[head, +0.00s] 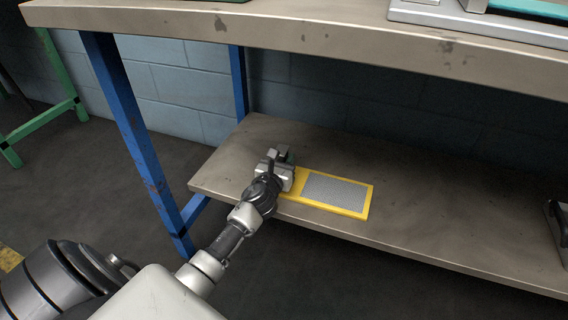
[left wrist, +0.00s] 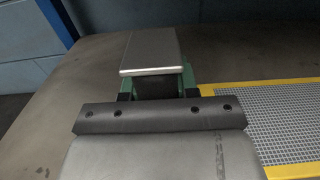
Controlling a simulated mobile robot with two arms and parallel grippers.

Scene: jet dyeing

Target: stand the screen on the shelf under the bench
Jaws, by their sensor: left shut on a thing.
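The screen is a flat panel with a yellow frame (head: 369,201) and grey mesh. It looks laid nearly flat over the front part of the lower shelf (head: 450,225) under the bench. I cannot tell whether it touches the shelf or is just above it. My left gripper (head: 286,168) is shut on the screen's left end, hiding that end. In the left wrist view the screen (left wrist: 290,125) reaches in from the right beside the gripper (left wrist: 157,90); the grip itself is hidden. My right gripper is not in view.
The bench top (head: 300,32) overhangs the shelf. A blue leg (head: 128,130) stands at the left. A dark object (head: 558,228) is at the shelf's right end. A green frame (head: 58,85) stands far left.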

